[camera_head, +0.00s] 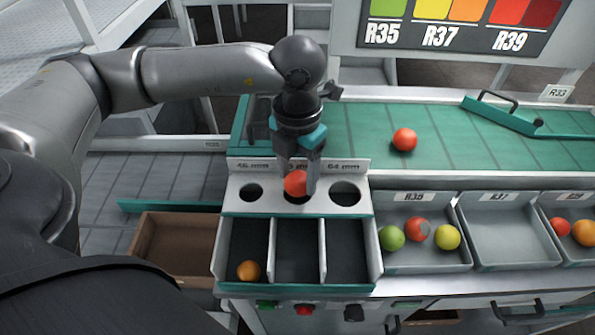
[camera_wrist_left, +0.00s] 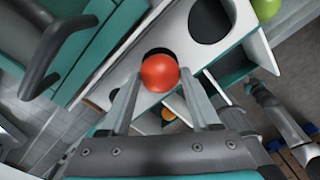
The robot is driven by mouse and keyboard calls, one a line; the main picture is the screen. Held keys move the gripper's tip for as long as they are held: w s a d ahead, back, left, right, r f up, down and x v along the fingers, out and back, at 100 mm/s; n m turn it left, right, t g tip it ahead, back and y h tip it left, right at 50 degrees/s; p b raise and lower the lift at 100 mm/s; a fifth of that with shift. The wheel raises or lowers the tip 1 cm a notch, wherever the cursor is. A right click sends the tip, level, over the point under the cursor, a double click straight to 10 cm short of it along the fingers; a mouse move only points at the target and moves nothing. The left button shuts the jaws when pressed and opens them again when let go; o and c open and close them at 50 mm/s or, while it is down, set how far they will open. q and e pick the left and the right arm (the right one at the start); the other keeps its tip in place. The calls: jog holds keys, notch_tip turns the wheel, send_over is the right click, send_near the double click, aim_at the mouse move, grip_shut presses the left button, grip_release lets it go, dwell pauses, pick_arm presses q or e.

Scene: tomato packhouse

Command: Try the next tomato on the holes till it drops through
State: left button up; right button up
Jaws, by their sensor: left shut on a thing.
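My left gripper (camera_head: 299,186) points down over the white sizing plate (camera_head: 236,207), shut on a red tomato (camera_head: 295,183). The tomato is at the middle hole (camera_head: 300,198) and hides part of it; I cannot tell if it touches the rim. The wrist view shows the tomato (camera_wrist_left: 160,72) between the fingertips, with the middle hole partly behind it. The left hole (camera_head: 251,192) and the larger right hole (camera_head: 345,193), under the 64 mm label, are empty. Below the plate, the left compartment holds an orange tomato (camera_head: 248,270); the middle and right compartments look empty. My right gripper is not in view.
A red tomato (camera_head: 404,139) lies on the green belt (camera_head: 360,140) behind. Right of the plate, the R35 tray (camera_head: 425,262) holds several tomatoes, the R37 tray (camera_head: 508,235) is empty and another tray holds tomatoes. A brown box (camera_head: 160,248) stands left.

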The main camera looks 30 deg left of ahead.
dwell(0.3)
pick_arm(q)
jog(key=o, duration=1)
dwell(1.1)
jog(key=shift+r+p, duration=2.15)
jog(key=shift+r, duration=1.35)
